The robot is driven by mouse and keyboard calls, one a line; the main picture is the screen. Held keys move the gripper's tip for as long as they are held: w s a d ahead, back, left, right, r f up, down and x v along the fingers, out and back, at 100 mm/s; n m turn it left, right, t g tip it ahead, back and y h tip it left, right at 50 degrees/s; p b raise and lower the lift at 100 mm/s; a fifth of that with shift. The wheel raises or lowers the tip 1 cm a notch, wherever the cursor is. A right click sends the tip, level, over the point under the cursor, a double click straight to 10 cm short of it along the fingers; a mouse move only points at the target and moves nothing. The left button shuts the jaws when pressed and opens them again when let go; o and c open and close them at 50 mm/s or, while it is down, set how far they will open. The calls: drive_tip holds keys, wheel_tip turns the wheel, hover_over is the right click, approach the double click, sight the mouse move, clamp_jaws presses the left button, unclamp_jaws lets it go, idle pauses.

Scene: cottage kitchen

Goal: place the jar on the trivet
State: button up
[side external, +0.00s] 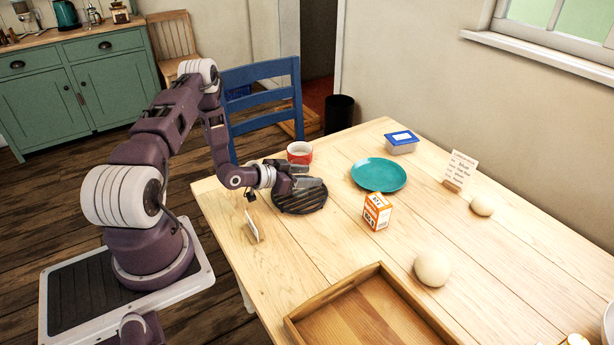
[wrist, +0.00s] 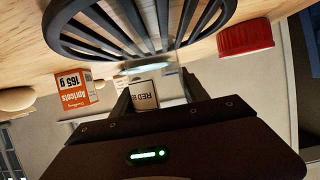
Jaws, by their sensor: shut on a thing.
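My gripper (side external: 306,183) reaches in level over the dark round slatted trivet (side external: 291,206) near the table's back-left edge. In the wrist view, which is upside down, my gripper (wrist: 158,92) has a pale labelled thing (wrist: 145,97), lettered "RED", between its fingers. I take this to be the jar; most of it is hidden, and the fingers cover it in the side view. The trivet (wrist: 135,42) shows large at the top of the wrist view. I cannot tell whether the jar touches the trivet.
A red cup (side external: 299,153) stands just behind the trivet. A small card (side external: 251,228) stands in front of it. An orange-white apricots box (side external: 377,212) and teal plate (side external: 379,175) lie to the right. A wooden tray (side external: 300,326) is at the front.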

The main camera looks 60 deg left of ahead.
drive_tip(key=o, duration=1.5)
drive_tip(key=shift+f, duration=0.1)
drive_tip(key=shift+c, duration=0.2)
